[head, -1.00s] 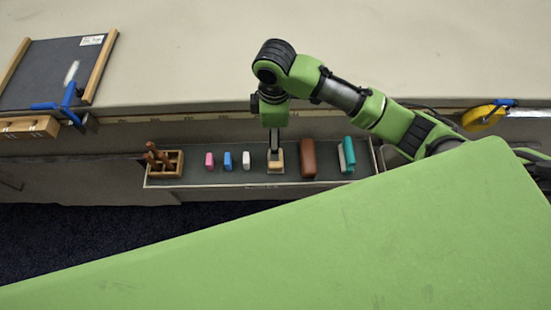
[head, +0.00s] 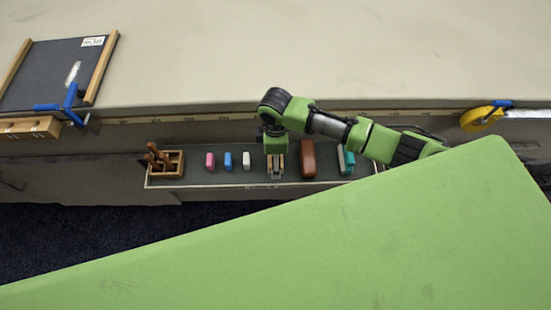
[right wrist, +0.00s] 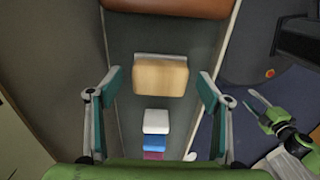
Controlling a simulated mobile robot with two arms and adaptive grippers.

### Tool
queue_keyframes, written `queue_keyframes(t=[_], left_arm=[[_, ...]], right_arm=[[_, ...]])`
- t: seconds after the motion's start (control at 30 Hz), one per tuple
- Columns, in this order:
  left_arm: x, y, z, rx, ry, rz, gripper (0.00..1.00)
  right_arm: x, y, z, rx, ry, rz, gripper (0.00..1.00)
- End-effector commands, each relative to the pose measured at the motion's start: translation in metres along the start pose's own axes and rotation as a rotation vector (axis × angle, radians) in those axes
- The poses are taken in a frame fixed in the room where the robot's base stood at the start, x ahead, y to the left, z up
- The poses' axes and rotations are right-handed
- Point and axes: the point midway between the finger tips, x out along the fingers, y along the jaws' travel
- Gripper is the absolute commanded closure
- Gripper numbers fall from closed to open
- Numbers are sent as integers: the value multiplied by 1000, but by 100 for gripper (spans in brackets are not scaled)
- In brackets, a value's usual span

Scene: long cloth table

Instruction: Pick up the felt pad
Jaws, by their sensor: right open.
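A tan block with a thin grey layer along one edge, apparently the felt pad (right wrist: 161,76), lies on the dark tray in the right wrist view. In the head view it is mostly hidden under my right gripper (head: 276,170). In the right wrist view my right gripper (right wrist: 160,82) is open, its teal fingertips on either side of the block with a gap at each side. It holds nothing. Part of my left gripper (right wrist: 252,103) seems to show at the right of the wrist view, small and away from the tray.
On the tray (head: 210,178) stand a wooden peg box (head: 172,167), pink (head: 210,161), blue (head: 228,161) and white (head: 246,160) blocks left of the gripper. A brown block (head: 308,158) stands close right, then a teal-and-white one (head: 346,160). The table edge is behind.

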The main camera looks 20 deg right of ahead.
Motion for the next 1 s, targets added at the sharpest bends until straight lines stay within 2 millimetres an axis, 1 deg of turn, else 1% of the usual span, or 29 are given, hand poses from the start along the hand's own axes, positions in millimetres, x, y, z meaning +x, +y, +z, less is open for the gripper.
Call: queue_keyframes(t=[0.03, 0.1, 0.3, 0.33, 0.37, 0.4, 0.47, 0.5, 0.83, 1.0], left_arm=[[0, 0, 0, 0, 0, 0, 60], [0, 0, 0, 1, 0, 0, 60], [0, 0, 0, 1, 0, 0, 60], [0, 0, 0, 1, 0, 0, 60], [0, 0, 0, 1, 0, 0, 60], [0, 0, 0, 1, 0, 0, 60], [0, 0, 0, 1, 0, 0, 60], [0, 0, 0, 1, 0, 0, 60], [0, 0, 0, 2, 0, 0, 60], [0, 0, 0, 1, 0, 0, 60]], right_arm=[[5, 0, 0, 0, 0, -1, 28], [8, 0, 0, 0, -1, 0, 28], [9, 0, 0, -1, 0, 1, 28], [9, 0, 0, -1, 0, 1, 34], [9, 0, 0, -1, 0, 1, 41], [9, 0, 0, 0, 0, 1, 52], [9, 0, 0, 0, 0, 1, 67], [9, 0, 0, 0, -1, 1, 73], [7, 0, 0, 0, 0, 1, 73], [-4, 1, 0, 0, 2, 2, 73]])
